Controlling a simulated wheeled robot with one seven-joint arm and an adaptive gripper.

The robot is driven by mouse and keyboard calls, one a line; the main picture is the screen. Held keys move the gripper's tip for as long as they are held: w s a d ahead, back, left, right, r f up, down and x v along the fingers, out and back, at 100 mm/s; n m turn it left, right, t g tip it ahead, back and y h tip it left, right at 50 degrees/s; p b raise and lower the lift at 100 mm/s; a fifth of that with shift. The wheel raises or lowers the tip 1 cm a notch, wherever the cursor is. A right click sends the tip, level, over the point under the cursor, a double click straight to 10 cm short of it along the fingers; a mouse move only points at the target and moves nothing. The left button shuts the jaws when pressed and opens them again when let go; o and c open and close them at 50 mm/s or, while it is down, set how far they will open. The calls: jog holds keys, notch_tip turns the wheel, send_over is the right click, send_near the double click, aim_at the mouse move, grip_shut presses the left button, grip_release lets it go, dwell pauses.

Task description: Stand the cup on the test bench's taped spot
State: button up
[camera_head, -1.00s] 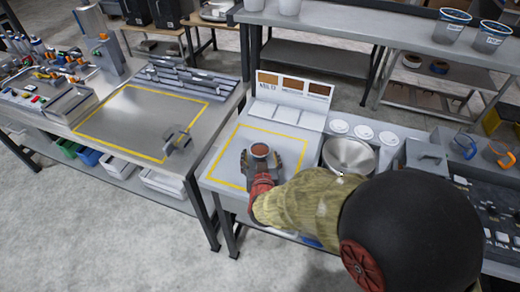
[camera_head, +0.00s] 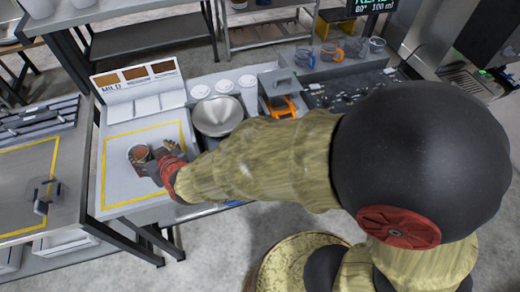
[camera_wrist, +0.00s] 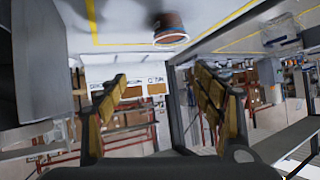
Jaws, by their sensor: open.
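The cup (camera_head: 139,153), filled with something brown, stands upright inside a yellow taped rectangle (camera_head: 108,207) on the pale bench with the MILD sign. It also shows at the top of the wrist view (camera_wrist: 170,22), which looks upside down. My gripper (camera_head: 151,163) is at the cup's right side, low over the bench. In the wrist view its two fingers (camera_wrist: 165,98) are spread with nothing between them, and the cup is apart from them. Another taped rectangle (camera_head: 27,232) lies on the grey metal bench at the left. I cannot tell which bench is the test bench.
A metal bowl (camera_head: 218,116) and several white lids stand right of the taped area. The sign board (camera_head: 137,78) stands behind it. A small clamp-like fixture (camera_head: 41,199) sits on the left bench. An orange-handled item (camera_head: 282,106) is farther right. A gap separates the two benches.

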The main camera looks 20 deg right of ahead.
jog(key=s+d+r+g, duration=0.1)
jog(key=s+d+r, duration=0.2)
jog(key=d, duration=0.3)
jog(key=s+d+r+m+g+h, duration=0.1)
jog(key=s+d+r, duration=0.1)
jog(key=d+r, duration=0.3)
jog(key=s+d+r+g, duration=0.1)
jog(key=s+d+r, duration=0.15)
jog(key=d, duration=0.45)
jog(key=s+d+r+m+g+h, duration=0.1)
jog(key=s+d+m+g+h, duration=0.1)
jog(key=s+d, duration=0.9)
jog(key=s+h, duration=0.1)
jog(key=s, duration=0.1)
jog(key=shift+s+d+g+h, duration=0.3)
jog(key=shift+s+d+g, duration=0.1)
